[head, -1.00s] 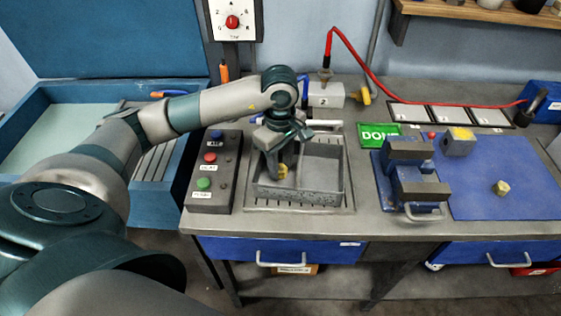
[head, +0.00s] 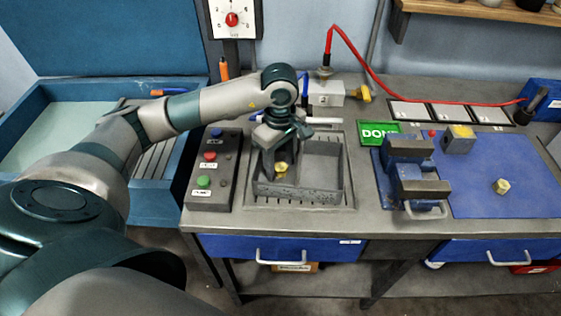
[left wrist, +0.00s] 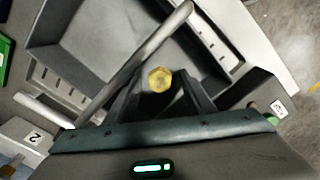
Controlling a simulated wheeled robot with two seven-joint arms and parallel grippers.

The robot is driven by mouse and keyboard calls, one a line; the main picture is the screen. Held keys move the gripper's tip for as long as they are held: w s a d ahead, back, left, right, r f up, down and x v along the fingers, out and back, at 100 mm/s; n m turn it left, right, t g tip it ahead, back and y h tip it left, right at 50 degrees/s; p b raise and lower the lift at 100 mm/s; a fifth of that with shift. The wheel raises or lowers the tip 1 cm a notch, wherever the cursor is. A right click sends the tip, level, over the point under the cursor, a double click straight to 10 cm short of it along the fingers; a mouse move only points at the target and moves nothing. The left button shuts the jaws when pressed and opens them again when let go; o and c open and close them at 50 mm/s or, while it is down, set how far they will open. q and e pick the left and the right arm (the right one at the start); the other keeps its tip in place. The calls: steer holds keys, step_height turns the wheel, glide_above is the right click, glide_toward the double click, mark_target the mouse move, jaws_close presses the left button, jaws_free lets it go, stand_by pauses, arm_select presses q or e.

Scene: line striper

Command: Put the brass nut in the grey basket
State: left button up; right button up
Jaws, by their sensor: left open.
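The grey basket (head: 312,194) stands on a slotted plate on the bench. My left gripper (head: 283,175) points down inside its left part, with its fingers apart. A brass nut (head: 281,168) shows between the fingers in the head view. In the left wrist view the nut (left wrist: 159,80) lies between the two open fingers, beside the basket's handle bar (left wrist: 145,55). I cannot tell whether it touches the basket floor. My right gripper is in neither view.
A similar brass piece (head: 501,186) lies on the blue mat (head: 520,205) at right. A blue-grey vise (head: 420,188) stands right of the basket. A button box (head: 213,180) is at left. A green DONE sign (head: 380,133) and a valve block (head: 325,95) are behind.

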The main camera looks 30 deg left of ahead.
mark_target(280, 166)
arm_select(q)
steer(key=shift+w+r+b, duration=0.1)
steer(key=shift+r+b, duration=0.2)
steer(key=shift+b, duration=0.05)
step_height(280, 166, up, 6)
steer(key=shift+r+b, duration=0.2)
steer(key=shift+b, duration=0.95)
step_height(280, 166, up, 5)
steer(key=shift+r+b, duration=0.1)
steer(key=shift+b, duration=0.25)
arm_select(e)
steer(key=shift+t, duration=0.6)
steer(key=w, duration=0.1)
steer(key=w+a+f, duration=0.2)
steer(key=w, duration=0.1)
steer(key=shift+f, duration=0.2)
